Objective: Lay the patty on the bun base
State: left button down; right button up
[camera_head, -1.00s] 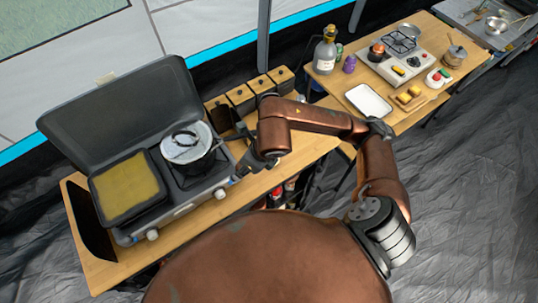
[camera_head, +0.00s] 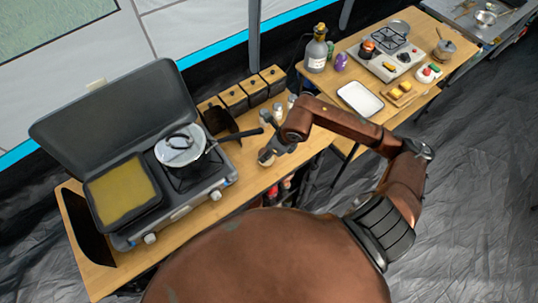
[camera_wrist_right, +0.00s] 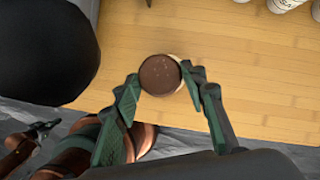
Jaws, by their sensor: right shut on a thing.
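The patty (camera_wrist_right: 159,76) is a dark brown disc in the right wrist view, between the fingers of my right gripper (camera_wrist_right: 160,82). A pale rim, apparently the bun base (camera_wrist_right: 176,60), shows just past its upper right edge. I cannot tell whether the patty touches it. My right gripper is shut on the patty; in the head view it (camera_head: 268,152) is low over the wooden table, right of the stove. There the patty is too small and covered to make out clearly. My left gripper is not in view.
A camping stove (camera_head: 185,205) with raised lid holds a yellow-filled square pan (camera_head: 122,192) and a lidded pot (camera_head: 181,146). Jars (camera_head: 291,101) and wooden boxes (camera_head: 235,98) stand behind. A white tray (camera_head: 360,98) lies on the far table.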

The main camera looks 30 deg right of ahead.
jog(key=shift+w+d+f, duration=0.1)
jog(key=shift+d+f, duration=0.05)
jog(key=shift+f, duration=0.8)
jog(key=shift+d+f, duration=0.15)
jog(key=shift+f, duration=0.8)
jog(key=o, duration=1.2)
jog(key=shift+f, duration=0.1)
jog(key=v, duration=1.2)
jog(key=shift+w, duration=0.1)
